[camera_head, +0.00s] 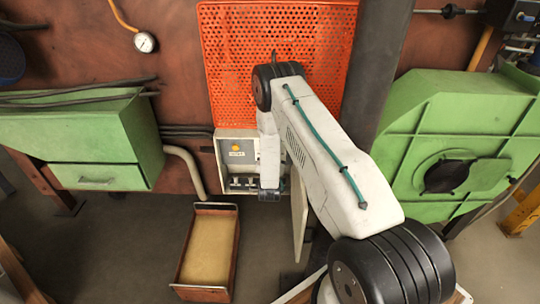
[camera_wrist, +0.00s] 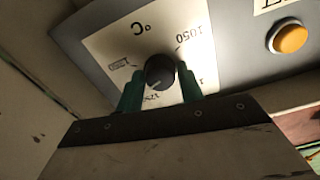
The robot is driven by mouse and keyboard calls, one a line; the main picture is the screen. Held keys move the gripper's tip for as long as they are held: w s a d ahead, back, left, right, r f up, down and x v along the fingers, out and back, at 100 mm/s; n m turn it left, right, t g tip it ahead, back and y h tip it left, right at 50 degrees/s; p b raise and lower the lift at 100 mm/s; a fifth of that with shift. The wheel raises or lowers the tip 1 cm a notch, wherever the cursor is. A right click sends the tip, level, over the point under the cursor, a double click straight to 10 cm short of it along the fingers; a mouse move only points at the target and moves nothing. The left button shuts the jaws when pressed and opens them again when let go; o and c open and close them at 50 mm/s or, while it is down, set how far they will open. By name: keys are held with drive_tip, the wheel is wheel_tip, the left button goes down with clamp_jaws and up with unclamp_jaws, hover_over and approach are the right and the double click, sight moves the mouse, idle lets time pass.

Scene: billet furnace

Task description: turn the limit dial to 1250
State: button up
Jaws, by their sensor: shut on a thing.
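In the wrist view the limit dial's black round knob (camera_wrist: 160,72) sits on a white scale plate (camera_wrist: 112,48). The plate appears upside down, with "°C", "1050" and a partly covered number beginning "12" near the fingers. My gripper (camera_wrist: 160,88) has its two green fingers on either side of the knob, shut on it. The knob's pointer is too small and dark to read. In the head view the grey control box (camera_head: 224,150) is partly hidden by my arm, which also covers the dial.
An orange button (camera_wrist: 291,39) is beside the dial plate. A pale panel (camera_head: 299,215) stands out by the box. An open tray (camera_head: 183,292) lies below left. A green cabinet (camera_head: 75,135) is left and a green housing (camera_head: 455,120) right. Perforated orange mesh (camera_head: 225,60) is behind.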

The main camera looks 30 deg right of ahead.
drive_tip(key=n, duration=0.5)
drive_tip(key=shift+n, duration=0.3)
idle(0.4)
drive_tip(key=o, duration=1)
drive_tip(key=shift+a, duration=0.1)
drive_tip(key=v, duration=0.7)
drive_tip(key=shift+s+a, duration=0.2)
drive_tip(key=shift+s, duration=0.1)
